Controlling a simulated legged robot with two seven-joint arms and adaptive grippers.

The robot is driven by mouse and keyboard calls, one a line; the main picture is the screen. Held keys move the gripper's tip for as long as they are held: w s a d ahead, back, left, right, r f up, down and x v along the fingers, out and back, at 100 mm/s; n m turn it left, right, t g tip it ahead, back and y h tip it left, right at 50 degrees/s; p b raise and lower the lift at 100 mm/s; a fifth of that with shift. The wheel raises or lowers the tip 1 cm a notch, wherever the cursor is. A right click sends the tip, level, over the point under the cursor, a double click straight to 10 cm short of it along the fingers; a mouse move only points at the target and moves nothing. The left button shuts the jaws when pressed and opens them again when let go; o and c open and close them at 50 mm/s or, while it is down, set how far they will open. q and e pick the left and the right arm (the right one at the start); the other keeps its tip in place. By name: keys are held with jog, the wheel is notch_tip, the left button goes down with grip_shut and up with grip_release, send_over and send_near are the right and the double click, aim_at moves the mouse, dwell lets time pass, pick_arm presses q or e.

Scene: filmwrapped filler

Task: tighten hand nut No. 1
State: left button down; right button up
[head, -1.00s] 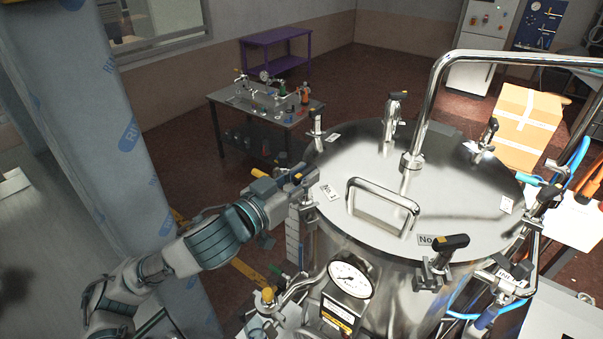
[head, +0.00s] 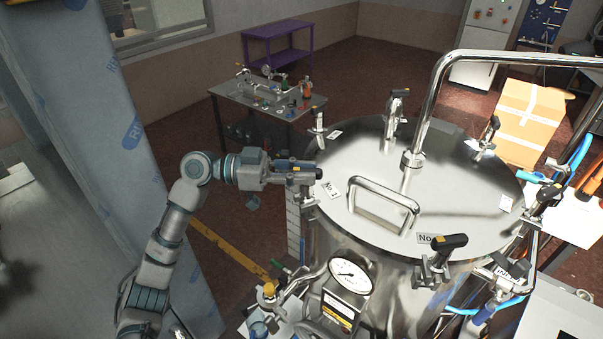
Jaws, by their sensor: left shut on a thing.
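My left gripper (head: 292,173) reaches in from the left. It is shut on the dark handle of a hand nut (head: 317,173) at the left rim of the steel lid (head: 465,200). The jaws hide most of this handle. A small label (head: 329,189) lies on the lid beside it; I cannot read its number for certain. Another hand nut (head: 449,243) with a black handle stands at the front rim, by a label partly hidden behind it. My right gripper is not in view.
More hand nuts stand around the rim, including a back one (head: 394,106). A lid handle (head: 383,207) and bent steel pipe (head: 430,95) rise from the lid. A pressure gauge (head: 349,276) sits in front. A wrapped column (head: 100,130) stands left of my arm.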

pick_arm(q)
jog(key=m+g+y, duration=0.1)
jog(key=m+g, duration=0.1)
jog(key=g, duration=0.1)
jog(key=m+g+y, duration=0.1)
jog(key=m+g, duration=0.1)
jog(key=g, duration=0.1)
jog(key=m+g+y, duration=0.1)
jog(key=g, duration=0.1)
jog(key=shift+w+d+m+g, duration=0.2)
jog(key=shift+w+m+g, duration=0.05)
jog(key=shift+m+g, duration=0.15)
jog(key=shift+f+m+g+y, duration=0.1)
jog(key=shift+m+g+y, duration=0.5)
jog(key=shift+m+g, duration=0.25)
jog(key=shift+f+g+y, duration=0.2)
jog(key=shift+g+y, duration=0.05)
jog(key=shift+y, duration=0.05)
jog(key=c, duration=1.1)
grip_release()
jog(key=shift+o, duration=0.2)
jog(key=shift+w+d+r, duration=0.1)
jog(key=shift+r+p, duration=0.1)
jog(key=shift+p, duration=0.2)
